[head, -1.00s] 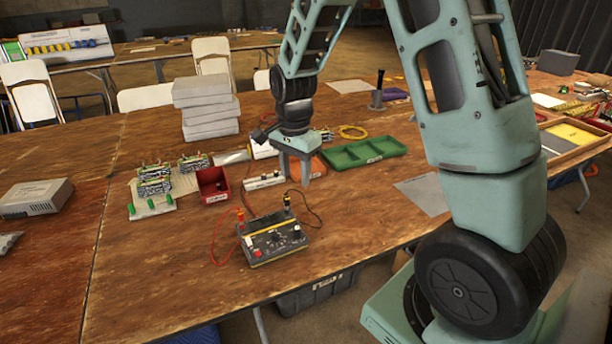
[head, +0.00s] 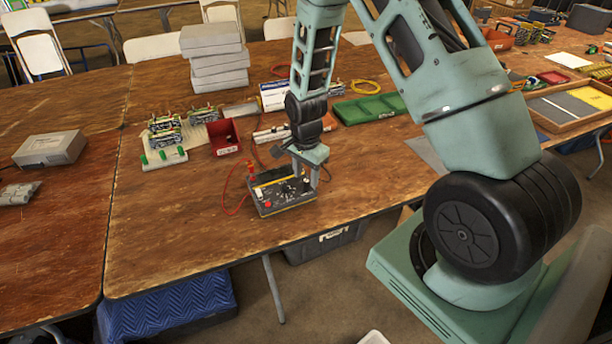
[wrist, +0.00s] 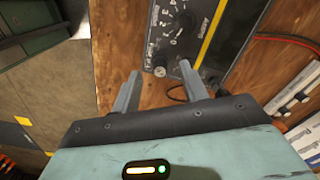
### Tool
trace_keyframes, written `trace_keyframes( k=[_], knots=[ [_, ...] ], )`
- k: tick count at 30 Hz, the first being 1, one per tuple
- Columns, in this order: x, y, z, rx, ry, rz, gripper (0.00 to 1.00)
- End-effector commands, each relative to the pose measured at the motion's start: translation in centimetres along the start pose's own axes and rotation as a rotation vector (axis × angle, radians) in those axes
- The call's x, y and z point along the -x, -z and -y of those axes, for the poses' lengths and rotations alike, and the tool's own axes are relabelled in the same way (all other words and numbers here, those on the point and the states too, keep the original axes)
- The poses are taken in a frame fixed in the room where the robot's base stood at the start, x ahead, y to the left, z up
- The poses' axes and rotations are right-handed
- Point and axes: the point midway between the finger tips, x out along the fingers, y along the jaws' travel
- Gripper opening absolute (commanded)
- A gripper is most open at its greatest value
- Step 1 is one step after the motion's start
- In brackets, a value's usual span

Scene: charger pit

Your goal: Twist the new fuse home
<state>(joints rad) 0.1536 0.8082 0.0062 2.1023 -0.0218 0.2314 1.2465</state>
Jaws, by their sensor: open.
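The tester box (head: 284,208), dark with a yellow stripe, sits near the table's front edge. My gripper (head: 306,178) is open, pointing down at the right end of the box. In the wrist view its fingertips (wrist: 159,72) lie on either side of the cap. I cannot tell their height or any contact. No separate loose fuse can be made out.
Red and black leads run from the box. Behind it are a red bin (head: 225,137), a green tray (head: 370,110), a white-and-red strip (head: 270,134) and circuit modules (head: 165,130). Grey boxes are stacked (head: 214,58) further back.

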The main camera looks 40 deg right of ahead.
Motion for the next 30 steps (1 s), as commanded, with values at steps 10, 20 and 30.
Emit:
trace_keyframes(
  k=[10, 20, 30],
  knots=[
    [-1.42, -0.02, -0.02, 0.0, 0.0, 0.0, 0.44],
    [-1.38, -0.03, -0.01, 0.0, 0.0, 0.0, 0.04],
    [-1.32, -0.03, 0.02, -0.194, 0.0, 0.0, 0.04]
  ],
)
